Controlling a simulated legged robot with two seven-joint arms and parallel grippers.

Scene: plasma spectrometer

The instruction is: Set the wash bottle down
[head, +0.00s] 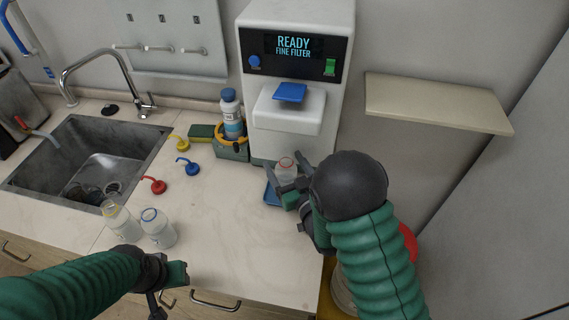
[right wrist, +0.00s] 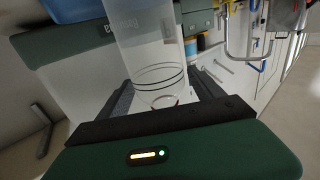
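A clear wash bottle (head: 287,164) with a reddish rim is between the fingers of my right gripper (head: 287,187), in front of the white spectrometer. In the right wrist view the clear bottle (right wrist: 150,50) stands between the two dark fingers (right wrist: 162,100), which look closed against its sides. Two open clear bottles, one yellow-rimmed (head: 121,222) and one blue-rimmed (head: 158,229), stand at the front left. My left gripper (head: 172,281) is near the counter's front edge; its fingers are unclear.
The spectrometer (head: 287,140) reads READY, FINE FILTER. Yellow (head: 180,144), blue (head: 188,166) and red (head: 153,185) nozzle caps lie on the counter. A blue-capped bottle (head: 231,112) stands in a green holder. The sink (head: 60,140) is left. The middle counter (head: 225,215) is clear.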

